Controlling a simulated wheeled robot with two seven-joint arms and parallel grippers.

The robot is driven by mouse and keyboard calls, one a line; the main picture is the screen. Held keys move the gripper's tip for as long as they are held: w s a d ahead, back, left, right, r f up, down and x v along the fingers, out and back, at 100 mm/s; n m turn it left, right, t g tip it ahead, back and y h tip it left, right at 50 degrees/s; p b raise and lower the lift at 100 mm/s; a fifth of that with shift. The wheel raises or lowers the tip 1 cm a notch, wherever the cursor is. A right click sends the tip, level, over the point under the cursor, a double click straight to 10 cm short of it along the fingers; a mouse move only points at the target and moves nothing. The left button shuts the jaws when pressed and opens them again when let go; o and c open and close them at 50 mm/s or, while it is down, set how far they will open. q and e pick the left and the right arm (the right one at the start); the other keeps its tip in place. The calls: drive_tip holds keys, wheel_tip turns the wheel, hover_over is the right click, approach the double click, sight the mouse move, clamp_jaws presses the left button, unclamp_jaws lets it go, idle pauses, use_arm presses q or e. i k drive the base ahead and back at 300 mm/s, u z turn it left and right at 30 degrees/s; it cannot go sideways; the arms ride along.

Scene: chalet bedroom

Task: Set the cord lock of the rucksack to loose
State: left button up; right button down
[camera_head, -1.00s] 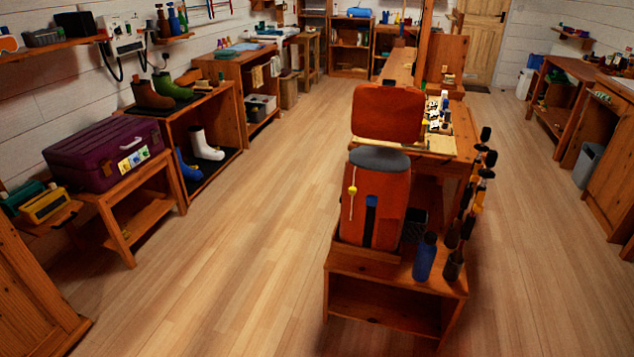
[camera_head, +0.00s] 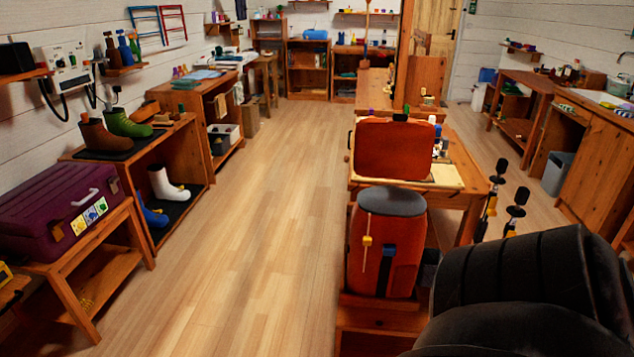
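The orange rucksack (camera_head: 397,262) with a dark grey top stands upright on a low wooden stand (camera_head: 370,318). A large black part of my own arm covers the lower right and hides the right side of the stand. Neither gripper shows.
A wooden table (camera_head: 465,192) with an orange case (camera_head: 394,148) stands behind the rucksack. Poles with black handles (camera_head: 515,208) stand to its right. A purple trunk (camera_head: 40,215) sits on a bench at the left. The wooden floor (camera_head: 255,240) left of the rucksack is clear.

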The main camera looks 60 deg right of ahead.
sight(367, 240)
drive_tip(key=z, duration=0.6)
drive_tip(key=i, duration=0.95)
drive_tip(key=z, duration=1.05)
